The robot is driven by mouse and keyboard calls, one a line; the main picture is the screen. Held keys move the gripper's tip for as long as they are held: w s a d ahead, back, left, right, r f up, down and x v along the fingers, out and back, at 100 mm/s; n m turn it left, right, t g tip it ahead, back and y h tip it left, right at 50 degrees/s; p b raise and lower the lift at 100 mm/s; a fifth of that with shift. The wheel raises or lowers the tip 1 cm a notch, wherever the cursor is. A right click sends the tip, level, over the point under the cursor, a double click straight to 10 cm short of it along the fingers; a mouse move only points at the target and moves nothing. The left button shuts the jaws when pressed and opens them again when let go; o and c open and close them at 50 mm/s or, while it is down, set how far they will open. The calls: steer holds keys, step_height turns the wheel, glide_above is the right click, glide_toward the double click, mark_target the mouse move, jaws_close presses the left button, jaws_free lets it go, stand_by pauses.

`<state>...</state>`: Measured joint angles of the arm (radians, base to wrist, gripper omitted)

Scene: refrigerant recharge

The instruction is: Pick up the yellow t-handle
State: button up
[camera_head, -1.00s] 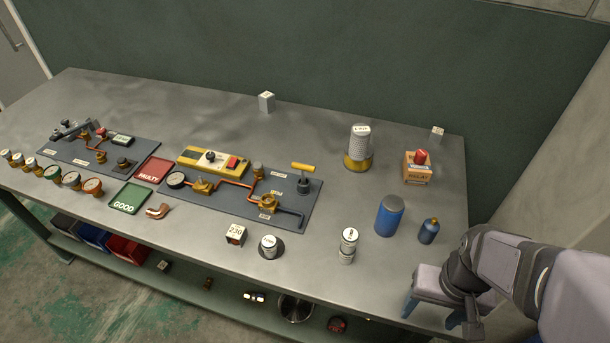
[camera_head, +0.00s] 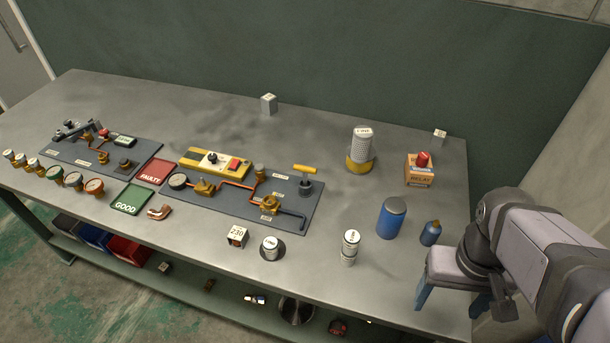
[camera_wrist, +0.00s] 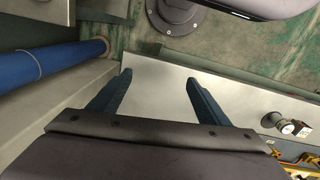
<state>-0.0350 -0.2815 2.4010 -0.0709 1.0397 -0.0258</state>
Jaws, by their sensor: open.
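The yellow t-handle (camera_head: 304,168) sits on a dark round stem at the right end of the grey-blue panel (camera_head: 318,206) in the middle of the bench. It stands upright with its bar level. My gripper (camera_head: 452,296) is at the bench's right front corner, far to the right of the handle. Its two blue fingers are spread apart and empty; they also show in the wrist view (camera_wrist: 160,88). The t-handle cannot be made out in the wrist view.
A yellow gauge block (camera_head: 213,162) lies behind the panel.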

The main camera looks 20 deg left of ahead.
mark_target(305, 169)
steer(key=w+d+f+n+t+h+b, duration=0.2)
steer(key=w+f+n+h+b, duration=0.15)
steer(key=w+n+h, duration=0.45)
steer(key=w+a+r+n+t+b, duration=0.1)
steer(key=w+a+n+t+b, duration=0.15)
steer(key=w+a+n, duration=0.35)
steer(key=w+a+r+n+t+b, duration=0.1)
steer(key=w+a+n+t, duration=0.1)
steer(key=w+n+t, duration=0.4)
steer(key=w+a+n+t+y+b, duration=0.25)
steer(key=a+n, duration=0.25)
steer(key=a, duration=0.5)
steer(key=w+a+r+n+t+y+b, duration=0.1)
steer(key=a+n+t+y, duration=0.3)
steer(key=a, duration=0.7)
steer(key=w+a+n+t+y+b, duration=0.1)
steer(key=w+a+n+y, duration=0.15)
steer(key=a+n, duration=0.55)
steer(key=f, duration=0.1)
steer(key=f+m, duration=0.1)
steer(key=a+f+m, duration=0.1)
steer(key=f, duration=0.1)
steer(key=shift+s+a+f, duration=0.1)
steer(key=shift+s, duration=0.25)
steer(key=shift+w+p, duration=1.45)
steer(key=shift+w, duration=2.25)
steer(key=c, duration=1.2)
